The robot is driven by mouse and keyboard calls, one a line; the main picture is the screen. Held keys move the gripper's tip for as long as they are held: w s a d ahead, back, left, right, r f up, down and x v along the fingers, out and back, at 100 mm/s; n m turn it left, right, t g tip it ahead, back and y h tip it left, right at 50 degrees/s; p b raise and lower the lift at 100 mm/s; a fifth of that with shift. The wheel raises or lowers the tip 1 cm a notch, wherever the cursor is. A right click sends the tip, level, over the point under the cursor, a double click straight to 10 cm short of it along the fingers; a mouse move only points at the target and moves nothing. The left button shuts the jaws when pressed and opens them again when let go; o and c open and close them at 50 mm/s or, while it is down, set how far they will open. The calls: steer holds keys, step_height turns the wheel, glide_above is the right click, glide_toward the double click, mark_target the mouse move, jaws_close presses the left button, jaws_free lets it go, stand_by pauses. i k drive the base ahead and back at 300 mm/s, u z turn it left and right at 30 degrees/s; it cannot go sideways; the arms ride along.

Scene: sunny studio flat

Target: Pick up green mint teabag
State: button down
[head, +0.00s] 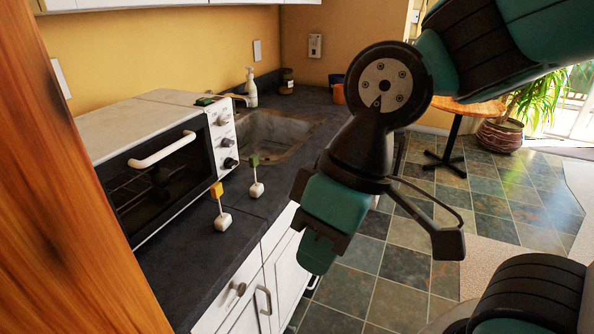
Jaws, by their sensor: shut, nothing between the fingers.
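The green mint teabag has a white bag (257,190), a thin upright string and a green tag at the top. It is on the dark counter between the toaster oven and the counter's front edge, near the sink. A similar teabag with a yellow tag (222,220) is nearer to me and to the left. My gripper (317,257) is shut and empty, pointing down to the right of the green-tagged teabag, apart from it. It appears over or just beyond the counter's front edge.
The white toaster oven (150,150) stands left of the teabags, with a small dark green item on top. The sink (270,135) lies behind, with a soap bottle (252,88) by it. A wooden panel (70,200) fills the left edge. Tiled floor is open at right.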

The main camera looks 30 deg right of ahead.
mark_target(257, 188)
steer(key=u, duration=0.45)
steer(key=k, duration=1.05)
steer(key=z, duration=0.7)
steer(key=i, duration=1.3)
steer(key=u, duration=0.9)
steer(key=i, duration=0.4)
steer(key=u, duration=0.35)
